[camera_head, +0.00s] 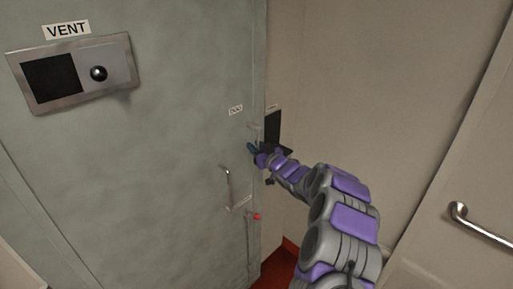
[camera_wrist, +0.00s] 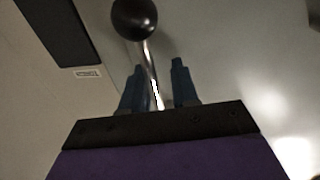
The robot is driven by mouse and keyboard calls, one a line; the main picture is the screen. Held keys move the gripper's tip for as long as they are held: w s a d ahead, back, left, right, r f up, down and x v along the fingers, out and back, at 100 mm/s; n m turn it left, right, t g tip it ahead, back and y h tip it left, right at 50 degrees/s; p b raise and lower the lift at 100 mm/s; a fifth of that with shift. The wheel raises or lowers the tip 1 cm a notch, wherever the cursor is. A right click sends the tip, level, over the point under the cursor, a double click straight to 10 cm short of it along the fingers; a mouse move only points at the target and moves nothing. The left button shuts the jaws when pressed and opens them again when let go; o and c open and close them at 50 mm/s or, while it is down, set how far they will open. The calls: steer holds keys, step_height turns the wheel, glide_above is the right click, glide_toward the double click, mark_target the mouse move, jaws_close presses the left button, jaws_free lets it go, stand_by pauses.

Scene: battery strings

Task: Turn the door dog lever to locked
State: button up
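The dog lever shows in the wrist view as a shiny metal rod (camera_wrist: 151,75) with a black ball knob (camera_wrist: 134,18) at its far end. My gripper (camera_wrist: 158,82) has its two blue fingers apart, with the rod running between them, closer to the left finger. I cannot tell if it touches that finger. In the head view my gripper (camera_head: 254,148) is at the right edge of the grey-green door (camera_head: 150,170), just below the DOG label (camera_head: 235,109). The lever is mostly hidden by my gripper there.
A VENT panel (camera_head: 70,73) with a ball knob is at the door's upper left. A door handle (camera_head: 227,180) and a red knob (camera_head: 257,216) sit below my gripper. A dark plate (camera_head: 273,127) is on the wall beside it. A metal rail (camera_head: 480,228) is at right.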

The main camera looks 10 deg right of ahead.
steer(key=shift+a, duration=0.1)
steer(key=shift+c, duration=1.5)
steer(key=shift+d, duration=0.4)
jaws_close()
steer(key=shift+s+d+r, duration=0.1)
steer(key=shift+s+d, duration=0.05)
steer(key=shift+d, duration=0.1)
steer(key=shift+a, duration=0.25)
